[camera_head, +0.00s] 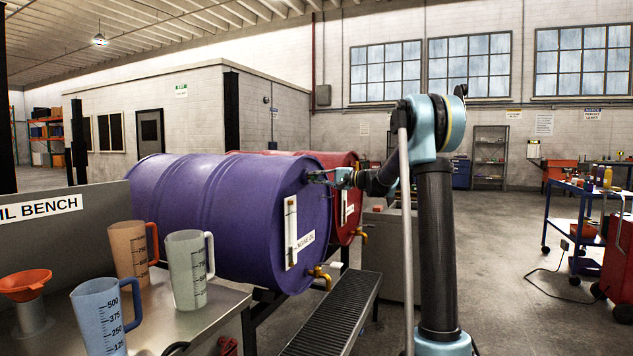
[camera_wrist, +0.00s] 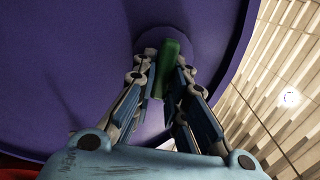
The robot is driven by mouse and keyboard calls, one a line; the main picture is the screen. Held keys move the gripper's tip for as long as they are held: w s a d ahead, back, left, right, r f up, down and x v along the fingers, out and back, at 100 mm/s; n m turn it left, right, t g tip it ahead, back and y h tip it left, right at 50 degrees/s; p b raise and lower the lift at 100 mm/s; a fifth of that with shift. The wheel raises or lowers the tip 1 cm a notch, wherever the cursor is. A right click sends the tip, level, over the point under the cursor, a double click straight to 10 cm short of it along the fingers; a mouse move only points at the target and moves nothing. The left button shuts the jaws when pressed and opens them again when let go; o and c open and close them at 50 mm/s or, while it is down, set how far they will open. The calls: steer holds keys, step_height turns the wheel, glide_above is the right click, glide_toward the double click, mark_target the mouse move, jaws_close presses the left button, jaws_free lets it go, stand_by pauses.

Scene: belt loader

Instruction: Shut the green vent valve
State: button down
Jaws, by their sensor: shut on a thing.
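The green vent valve (camera_wrist: 166,66) shows in the wrist view as a green handle on a round boss on the purple drum's end face. My gripper (camera_wrist: 164,82) is shut on this handle, with one finger on each side of it. In the head view my gripper (camera_head: 327,177) is at the upper part of the end face of the purple drum (camera_head: 215,210). The valve is too small and covered to make out there. The handle's lower end is partly between the fingers.
A brass tap (camera_head: 320,274) and a white gauge strip (camera_head: 291,230) are on the drum's face. A red drum (camera_head: 345,208) lies behind. A grated tray (camera_head: 335,318) is below. Jugs (camera_head: 188,270) and an orange funnel (camera_head: 25,284) stand on the bench at left.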

steer(key=shift+w+d+f, duration=0.1)
steer(key=shift+d, duration=0.05)
steer(key=c, duration=1.6)
jaws_free()
steer(key=shift+w, duration=0.1)
steer(key=v, duration=1.2)
